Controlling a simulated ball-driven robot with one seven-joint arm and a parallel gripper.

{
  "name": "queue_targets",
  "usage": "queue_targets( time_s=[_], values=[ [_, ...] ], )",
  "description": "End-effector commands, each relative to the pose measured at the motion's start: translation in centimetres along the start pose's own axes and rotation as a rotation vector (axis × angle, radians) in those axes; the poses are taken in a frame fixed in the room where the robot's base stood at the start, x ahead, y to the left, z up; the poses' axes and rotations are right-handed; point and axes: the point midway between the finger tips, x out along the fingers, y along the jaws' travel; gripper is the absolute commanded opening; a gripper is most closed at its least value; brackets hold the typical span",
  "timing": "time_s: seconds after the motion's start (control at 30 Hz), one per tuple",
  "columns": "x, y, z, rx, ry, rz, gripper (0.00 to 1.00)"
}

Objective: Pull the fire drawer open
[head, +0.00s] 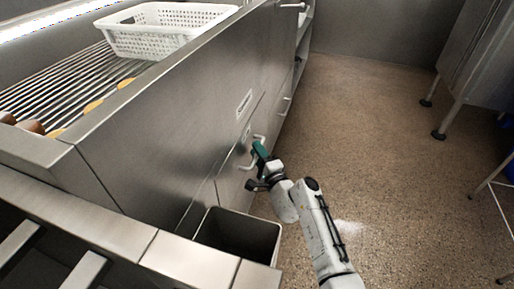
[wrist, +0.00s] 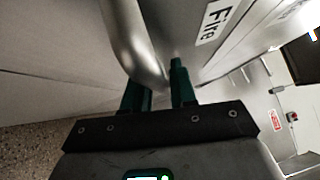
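The fire drawer's front (wrist: 240,45) shows in the wrist view with a white label reading "Fire" (wrist: 217,20). Its curved metal handle (wrist: 122,30) bends down between and past the two green fingers of my gripper (wrist: 157,88). The fingers are apart with the handle's bend at them; whether they press on it is unclear. In the head view my gripper (head: 258,152) is at the handle (head: 245,166) on the metal cabinet's side, below a small label. The drawer looks flush with the cabinet face.
An open-topped dark metal bin (head: 262,232) is close to the gripper at the cabinet's near end. The brown floor (head: 370,130) to the right is clear; a metal table stands far right.

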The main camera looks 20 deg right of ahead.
Motion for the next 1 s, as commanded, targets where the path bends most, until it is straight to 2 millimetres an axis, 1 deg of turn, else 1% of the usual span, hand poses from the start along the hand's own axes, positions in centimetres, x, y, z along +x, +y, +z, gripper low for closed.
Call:
queue_targets(
  time_s=[0.2, 0.27, 0.4, 0.5, 1.0],
  values=[
    [0.01, 0.01, 0.02, 0.0, 0.0, 0.0, 0.26],
    [0.01, 0.01, 0.02, 0.0, 0.0, 0.0, 0.22],
    [0.0, 0.02, 0.01, 0.0, 0.0, 0.0, 0.08],
    [-0.01, 0.03, 0.0, 0.0, 0.0, 0.0, 0.0],
    [-0.24, 0.03, -0.2, 0.0, 0.001, 0.002, 0.0]
  ],
)
